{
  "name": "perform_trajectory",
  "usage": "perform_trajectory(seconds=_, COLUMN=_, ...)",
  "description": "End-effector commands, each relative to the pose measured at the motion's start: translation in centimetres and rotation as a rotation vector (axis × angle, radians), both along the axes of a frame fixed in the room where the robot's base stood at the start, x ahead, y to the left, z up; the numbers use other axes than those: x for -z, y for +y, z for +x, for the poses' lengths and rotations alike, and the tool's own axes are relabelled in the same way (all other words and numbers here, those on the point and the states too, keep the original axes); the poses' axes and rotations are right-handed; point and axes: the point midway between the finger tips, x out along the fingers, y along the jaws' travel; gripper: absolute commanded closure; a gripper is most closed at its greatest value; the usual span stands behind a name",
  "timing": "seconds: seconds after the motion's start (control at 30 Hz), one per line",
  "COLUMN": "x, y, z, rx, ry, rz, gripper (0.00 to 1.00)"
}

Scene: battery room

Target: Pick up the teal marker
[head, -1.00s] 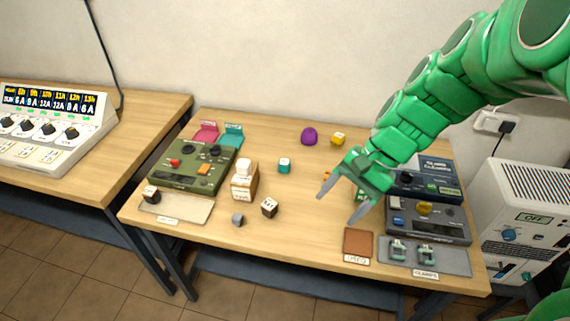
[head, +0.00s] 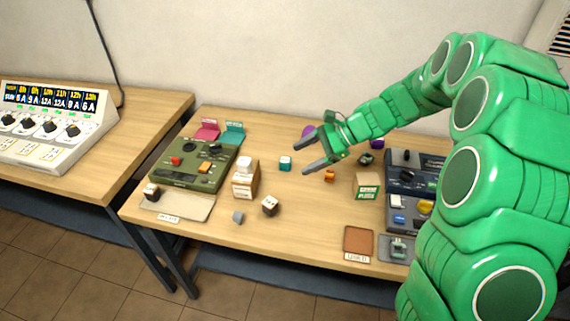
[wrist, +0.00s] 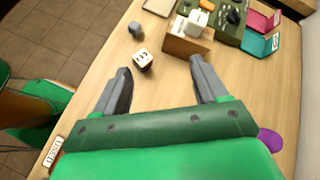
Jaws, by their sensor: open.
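The teal marker looks like a small teal block with a pale top (head: 285,165). It sits on the wooden table (head: 300,222), right of a wooden box with white blocks (head: 245,180). My gripper (head: 301,160) is open and empty. In the head view its fingertips appear just right of the teal block and point left; how high they are above the table I cannot tell. In the wrist view my open fingers (wrist: 160,67) have bare table between them, and I cannot see the teal block there.
A green device (head: 188,166) stands left, with pink (head: 206,130) and teal (head: 233,134) trays behind. An orange block (head: 330,176) and a labelled box (head: 367,187) lie right.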

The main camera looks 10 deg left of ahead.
Motion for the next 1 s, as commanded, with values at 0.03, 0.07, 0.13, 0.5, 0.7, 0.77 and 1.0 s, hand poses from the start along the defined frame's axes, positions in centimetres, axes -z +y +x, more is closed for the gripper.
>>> perform_trajectory(seconds=0.03, x=0.8, y=0.3, z=1.0, rx=0.022, ry=0.02, rz=0.011, gripper=0.28)
perform_trajectory(seconds=0.07, x=1.2, y=0.5, z=1.6, rx=0.039, ry=0.032, rz=0.018, gripper=0.28)
perform_trajectory(seconds=0.13, x=2.1, y=0.9, z=2.9, rx=0.073, ry=0.06, rz=0.034, gripper=0.28)
perform_trajectory(seconds=0.5, x=7.9, y=2.2, z=9.5, rx=0.261, ry=0.213, rz=0.113, gripper=0.28)
perform_trajectory(seconds=0.7, x=11.2, y=2.4, z=12.6, rx=0.356, ry=0.289, rz=0.147, gripper=0.28)
perform_trajectory(seconds=0.77, x=12.1, y=2.4, z=13.3, rx=0.379, ry=0.306, rz=0.155, gripper=0.28)
perform_trajectory(seconds=1.0, x=13.6, y=2.4, z=14.5, rx=0.421, ry=0.341, rz=0.17, gripper=0.28)
